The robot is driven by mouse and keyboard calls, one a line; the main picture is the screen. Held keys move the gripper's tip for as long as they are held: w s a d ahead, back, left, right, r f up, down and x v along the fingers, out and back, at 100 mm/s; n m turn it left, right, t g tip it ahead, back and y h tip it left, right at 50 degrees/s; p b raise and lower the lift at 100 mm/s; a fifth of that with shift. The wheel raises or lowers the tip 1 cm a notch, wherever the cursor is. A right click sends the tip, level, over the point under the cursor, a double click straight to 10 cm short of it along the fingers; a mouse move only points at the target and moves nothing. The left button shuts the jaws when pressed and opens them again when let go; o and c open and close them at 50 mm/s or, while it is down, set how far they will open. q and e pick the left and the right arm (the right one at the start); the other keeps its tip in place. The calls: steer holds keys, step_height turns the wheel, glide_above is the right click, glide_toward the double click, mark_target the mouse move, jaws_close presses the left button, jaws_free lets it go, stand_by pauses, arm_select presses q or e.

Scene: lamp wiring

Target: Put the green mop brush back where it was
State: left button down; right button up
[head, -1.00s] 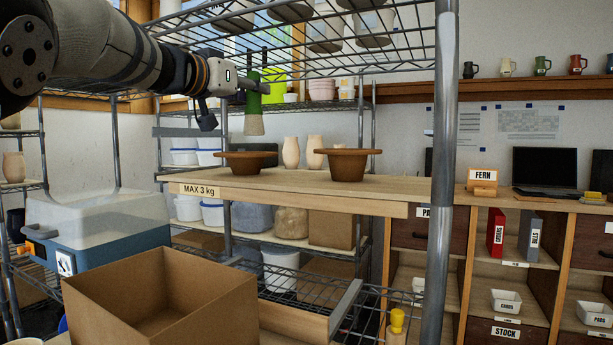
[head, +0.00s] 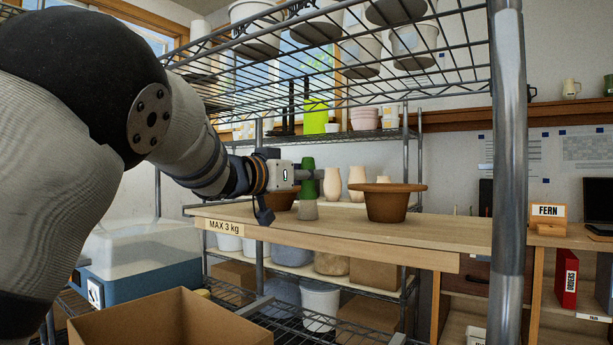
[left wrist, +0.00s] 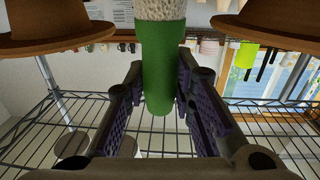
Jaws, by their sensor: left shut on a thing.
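The green mop brush (head: 307,187) has a green handle and a pale bristle head (head: 308,210) that points down. My left gripper (head: 309,174) is shut on its green handle and holds it upright over the wooden shelf board (head: 450,237). The bristle end is close to the board; I cannot tell whether it touches. In the left wrist view the brush (left wrist: 163,70) stands between the two fingers (left wrist: 160,85), its bristles at the top of the picture. My right gripper is not in view.
A brown wide-rimmed pot (head: 388,205) stands right of the brush. Another brown pot (head: 281,201) is partly hidden behind my gripper. Pale vases (head: 357,182) stand behind. A wire shelf (head: 350,60) hangs above, and a metal post (head: 508,180) stands at right.

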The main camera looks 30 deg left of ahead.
arm_select(q)
steer(key=c, duration=1.4)
jaws_free()
steer(key=shift+o, duration=0.2)
steer(key=shift+r, duration=0.1)
steer(key=v, duration=1.2)
steer(key=shift+d, duration=0.1)
